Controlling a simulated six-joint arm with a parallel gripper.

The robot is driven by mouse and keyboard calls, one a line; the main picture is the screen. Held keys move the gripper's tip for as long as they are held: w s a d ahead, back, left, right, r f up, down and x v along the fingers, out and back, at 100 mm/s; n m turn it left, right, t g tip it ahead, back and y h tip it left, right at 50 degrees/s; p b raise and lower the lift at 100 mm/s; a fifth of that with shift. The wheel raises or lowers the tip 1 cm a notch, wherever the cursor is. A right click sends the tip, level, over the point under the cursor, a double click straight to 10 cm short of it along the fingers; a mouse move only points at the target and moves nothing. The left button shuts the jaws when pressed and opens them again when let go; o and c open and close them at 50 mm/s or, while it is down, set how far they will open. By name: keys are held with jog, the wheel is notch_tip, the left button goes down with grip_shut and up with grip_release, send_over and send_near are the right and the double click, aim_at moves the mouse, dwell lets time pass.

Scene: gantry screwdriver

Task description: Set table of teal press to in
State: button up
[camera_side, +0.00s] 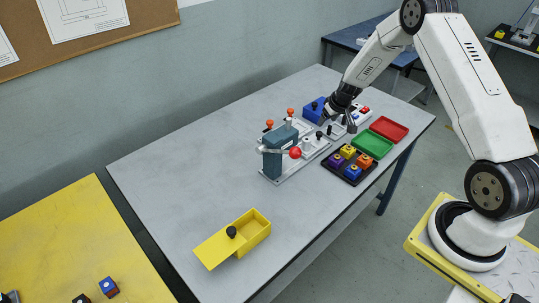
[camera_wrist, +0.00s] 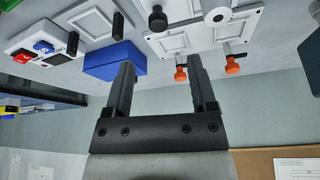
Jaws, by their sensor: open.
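The teal press (camera_side: 274,162) stands on a light grey base on the grey table, with a red ball (camera_side: 295,152) on its lever. A light plate with black knobs (camera_side: 308,147) lies just right of the press body; I cannot tell how far in it sits. My gripper (camera_side: 338,122) is open and empty, above the far right of the fixtures, apart from the press. In the wrist view the gripper (camera_wrist: 162,65) shows two spread fingers with nothing between them. A piece of the press shows at that view's right edge (camera_wrist: 312,60).
Orange-handled clamps (camera_side: 290,112) stand behind the press. A blue box (camera_side: 313,110) and a white button box (camera_side: 361,113) are near my gripper. Green (camera_side: 372,145) and red (camera_side: 389,128) trays and a black tray of coloured blocks (camera_side: 350,166) lie right. A yellow box (camera_side: 255,234) sits in front.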

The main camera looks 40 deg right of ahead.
aim_at(320, 133)
jog(key=shift+d+f, duration=0.15)
jog(key=shift+f, duration=0.05)
jog(key=shift+x, duration=3.8)
jog(key=shift+w, duration=0.1)
jog(key=shift+r, duration=0.1)
grip_shut()
